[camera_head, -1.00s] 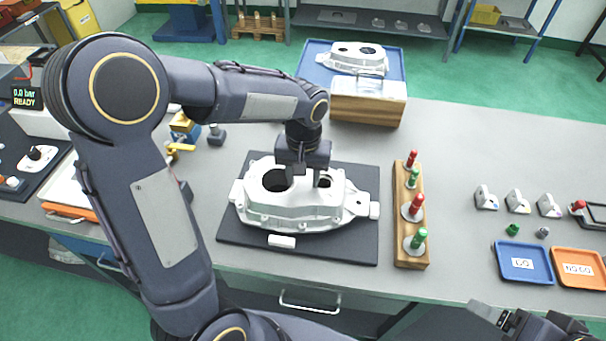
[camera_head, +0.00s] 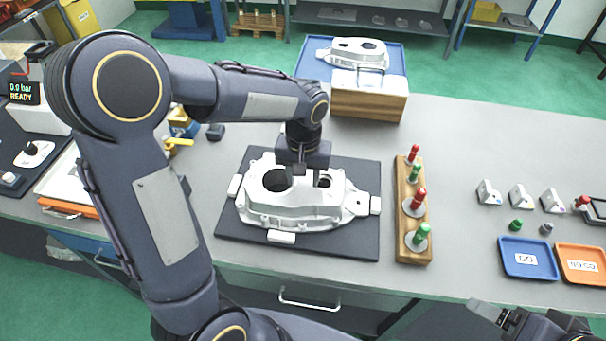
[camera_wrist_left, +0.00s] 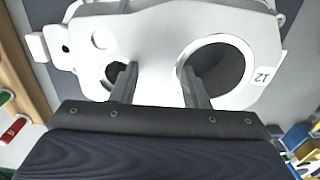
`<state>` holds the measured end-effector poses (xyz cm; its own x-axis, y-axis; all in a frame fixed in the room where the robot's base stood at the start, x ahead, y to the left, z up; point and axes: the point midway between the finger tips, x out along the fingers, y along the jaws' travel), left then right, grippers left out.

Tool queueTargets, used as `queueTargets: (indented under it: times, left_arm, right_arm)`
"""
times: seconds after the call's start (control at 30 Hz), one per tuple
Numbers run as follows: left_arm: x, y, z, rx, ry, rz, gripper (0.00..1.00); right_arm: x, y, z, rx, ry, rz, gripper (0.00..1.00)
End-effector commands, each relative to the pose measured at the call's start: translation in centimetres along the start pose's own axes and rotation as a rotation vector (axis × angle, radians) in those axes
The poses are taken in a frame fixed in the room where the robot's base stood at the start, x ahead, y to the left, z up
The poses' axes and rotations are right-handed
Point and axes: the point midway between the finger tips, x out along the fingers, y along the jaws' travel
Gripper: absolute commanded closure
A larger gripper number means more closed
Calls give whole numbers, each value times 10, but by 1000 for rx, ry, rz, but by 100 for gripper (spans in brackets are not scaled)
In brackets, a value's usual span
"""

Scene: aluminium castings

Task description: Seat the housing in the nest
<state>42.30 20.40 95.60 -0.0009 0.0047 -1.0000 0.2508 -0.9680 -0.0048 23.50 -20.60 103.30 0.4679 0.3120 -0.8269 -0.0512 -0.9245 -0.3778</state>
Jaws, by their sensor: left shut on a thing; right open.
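The housing (camera_head: 340,208), a pale aluminium casting with one large and one smaller round opening, lies level over the dark plate of the nest (camera_head: 345,245). White blocks of the nest show at its left (camera_head: 235,185), front (camera_head: 282,238) and right (camera_head: 376,205). My left gripper (camera_head: 308,180) comes from above and is shut on the web between the two openings. In the left wrist view, one finger of this gripper (camera_wrist_left: 158,88) reaches into each opening of the housing (camera_wrist_left: 150,35). The housing's underside is hidden. My right gripper (camera_head: 512,322) is open and empty at the lower right.
A wooden rack (camera_head: 413,250) with red and green plug gauges stands close right of the nest. A blue tray (camera_head: 305,68) with another casting is behind. GO (camera_head: 527,275) and NO GO (camera_head: 583,282) trays lie at right. Bench between rack and trays is clear.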

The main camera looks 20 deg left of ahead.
Motion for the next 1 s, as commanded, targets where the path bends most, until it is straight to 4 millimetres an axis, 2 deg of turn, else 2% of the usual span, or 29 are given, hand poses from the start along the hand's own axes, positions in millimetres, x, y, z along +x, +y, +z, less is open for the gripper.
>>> queueTargets:
  times: [0.03, 0.07, 0.23, 0.57, 1.0]
  left_arm:
    - [0, 0, -1, 0, 4, 1, 100]
    - [-1, 0, -1, 0, 4, 1, 56]
    - [0, 0, -1, 0, 3, 1, 34]
    - [-2, 0, 0, 0, -2, -1, 33]
    - [-68, 0, -1, 0, 3, 2, 33]
  right_arm:
    - [1, 0, 0, 0, 0, 0, 17]
    - [0, 0, 0, 0, 0, 0, 17]
    - [0, 0, 0, 0, 0, 0, 17]
    - [1, 0, 0, 0, 0, 0, 17]
    - [1, 0, 0, 0, 0, 0, 17]
